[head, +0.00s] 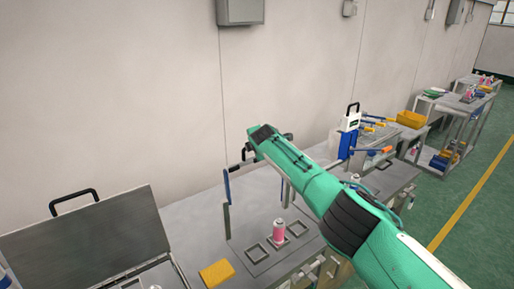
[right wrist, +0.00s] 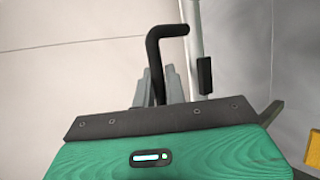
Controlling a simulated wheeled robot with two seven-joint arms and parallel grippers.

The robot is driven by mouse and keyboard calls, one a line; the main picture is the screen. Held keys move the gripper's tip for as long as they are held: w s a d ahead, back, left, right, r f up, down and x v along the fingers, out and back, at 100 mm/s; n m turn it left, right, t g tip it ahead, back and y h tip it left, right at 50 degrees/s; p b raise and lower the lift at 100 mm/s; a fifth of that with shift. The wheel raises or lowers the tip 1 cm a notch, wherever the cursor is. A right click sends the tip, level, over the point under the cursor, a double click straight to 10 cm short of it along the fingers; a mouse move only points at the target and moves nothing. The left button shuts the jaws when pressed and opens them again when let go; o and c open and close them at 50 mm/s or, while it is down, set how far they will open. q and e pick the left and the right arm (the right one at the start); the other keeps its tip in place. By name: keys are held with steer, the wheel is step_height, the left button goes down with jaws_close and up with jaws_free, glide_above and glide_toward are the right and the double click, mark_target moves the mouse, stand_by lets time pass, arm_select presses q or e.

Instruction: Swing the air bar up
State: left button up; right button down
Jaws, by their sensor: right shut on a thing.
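The black bent handle (right wrist: 155,55), which looks like that of the air bar, stands up between the grey fingers of my right gripper (right wrist: 160,88) in the right wrist view. That gripper is shut on it. In the head view my green right arm reaches across the bench, and its gripper (head: 247,153) is at the handle near the wall, mostly hidden by the wrist. A blue-topped upright (head: 227,186) stands just left of it. The rest of the air bar is hard to make out behind my arm. My left gripper is not in view.
Below my arm, a pink-and-white can (head: 279,231) stands on the grey bench beside square recesses. A yellow block (head: 217,273) lies at the front. An open grey case (head: 85,245) is at left. Another crimping station (head: 348,130) stands at right, close behind my arm.

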steer(key=shift+r, duration=0.1)
stand_by(0.4)
steer(key=c, duration=1.7)
jaws_free()
steer(key=shift+o, duration=1.2)
steer(key=shift+a, duration=0.1)
steer(key=shift+w, duration=0.1)
